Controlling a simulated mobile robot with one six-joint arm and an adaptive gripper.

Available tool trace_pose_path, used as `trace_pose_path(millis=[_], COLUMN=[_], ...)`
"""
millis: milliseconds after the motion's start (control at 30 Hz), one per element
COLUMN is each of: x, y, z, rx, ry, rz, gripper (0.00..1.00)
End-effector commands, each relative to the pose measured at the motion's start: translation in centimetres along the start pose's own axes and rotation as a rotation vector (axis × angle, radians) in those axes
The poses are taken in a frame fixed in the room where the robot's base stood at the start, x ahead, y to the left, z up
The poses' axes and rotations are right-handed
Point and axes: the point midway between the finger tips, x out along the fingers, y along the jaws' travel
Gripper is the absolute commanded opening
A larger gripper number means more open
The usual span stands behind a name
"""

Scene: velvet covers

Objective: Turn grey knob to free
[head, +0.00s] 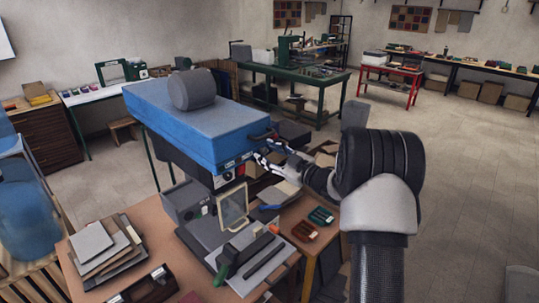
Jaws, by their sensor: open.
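A blue machine head (190,122) stands over the bench, left of centre in the head view. A large grey cylinder (192,89) sits on its top. A small dark part (262,136) sticks out at the machine's right end, close to my fingertips. I cannot tell for sure which part is the grey knob; it may be partly hidden by my gripper. My gripper (259,151) is open at the machine's right end, its fingers pointing left toward it. Whether a finger touches the machine is too small to tell.
Below is a brown bench (148,279) with stacked boards (100,247), a framed clear guard (233,210), a green-handled tool (228,262) and red and green small blocks (304,231). A green table (300,78) and red table (388,83) stand behind.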

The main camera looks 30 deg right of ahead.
Motion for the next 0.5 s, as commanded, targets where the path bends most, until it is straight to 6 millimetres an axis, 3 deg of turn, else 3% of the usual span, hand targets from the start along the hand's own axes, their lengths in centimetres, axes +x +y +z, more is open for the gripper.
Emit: trace_pose_path(millis=[233,500], x=[-1.3,-7.0], y=[0.1,0.2], z=[0.0,0.0], rx=[-0.001,0.0], ry=[-0.001,-0.002], rz=[0.002,0.004], gripper=[0.41,0.41])
